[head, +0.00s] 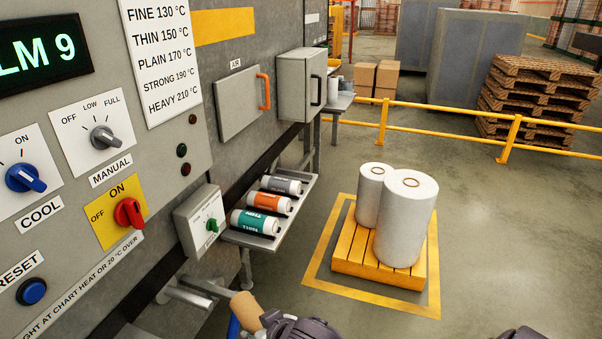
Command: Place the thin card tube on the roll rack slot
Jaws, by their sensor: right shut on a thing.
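A tan card tube (246,309) shows at the bottom edge, left of centre, only in part. My right gripper (272,324) is shut on it; its dark body shows just right of the tube and its fingers are mostly hidden or cut off. The roll rack (248,240) is a grey shelf on the machine's side, above and apart from the tube. It holds a teal roll marked THIN (256,222) in front, an orange roll (268,202) in the middle and a grey roll (283,185) at the back. My left gripper cannot be made out.
Two metal rollers (188,292) jut from the machine below a small switch box (201,222). A yellow pallet (372,264) with two white film rolls (406,222) stands on the floor at right. A yellow rail (450,132) runs behind. The floor between rack and pallet is clear.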

